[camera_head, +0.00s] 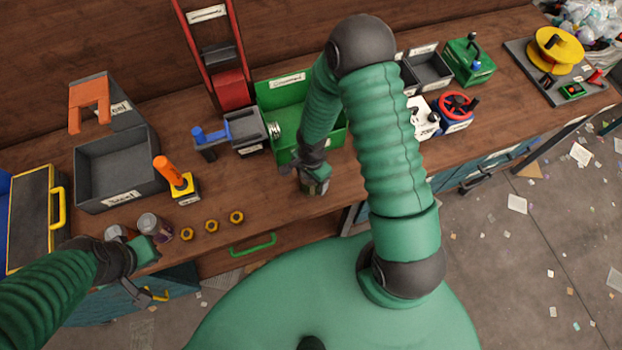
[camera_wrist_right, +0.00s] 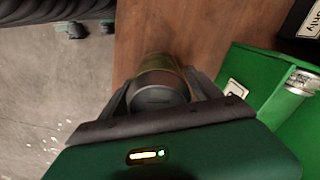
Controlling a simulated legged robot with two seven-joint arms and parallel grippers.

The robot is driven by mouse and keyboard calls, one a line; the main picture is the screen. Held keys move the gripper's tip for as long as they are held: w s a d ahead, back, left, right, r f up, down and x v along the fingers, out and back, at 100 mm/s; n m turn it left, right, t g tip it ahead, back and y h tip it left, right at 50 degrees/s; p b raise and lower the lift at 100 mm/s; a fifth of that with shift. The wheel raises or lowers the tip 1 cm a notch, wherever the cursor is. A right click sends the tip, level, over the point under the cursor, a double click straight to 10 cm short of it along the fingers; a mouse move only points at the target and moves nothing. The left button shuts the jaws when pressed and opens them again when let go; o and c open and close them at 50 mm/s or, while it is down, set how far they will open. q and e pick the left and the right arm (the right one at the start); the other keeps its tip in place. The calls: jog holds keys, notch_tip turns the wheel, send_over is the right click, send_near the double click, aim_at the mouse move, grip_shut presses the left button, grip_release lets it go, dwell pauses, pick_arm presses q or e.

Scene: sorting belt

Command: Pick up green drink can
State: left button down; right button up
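A drink can with a dull green-yellow side (camera_head: 316,187) stands near the front edge of the wooden bench in the head view. In the right wrist view the can (camera_wrist_right: 158,88) is between the two dark fingers of my right gripper (camera_wrist_right: 160,98), one finger close on each side. Whether both fingers press on it is hard to tell. My right gripper (camera_head: 312,168) reaches down over the can in the head view. My left gripper (camera_head: 143,262) is low at the bench's front edge, near two more cans (camera_head: 153,225) (camera_head: 116,232); its fingers are not clear.
A green bin (camera_wrist_right: 248,80) with a silver can (camera_wrist_right: 302,82) stands close beside my right gripper; the bin (camera_head: 285,92) is behind it in the head view. A grey bin (camera_head: 108,195), several yellow nuts (camera_head: 212,226) and an orange-handled tool (camera_head: 172,172) are left. The bench edge is near.

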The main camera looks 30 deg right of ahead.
jog(key=shift+a, duration=0.15)
jog(key=c, duration=1.1)
jog(key=shift+o, duration=0.2)
jog(key=shift+r, duration=0.15)
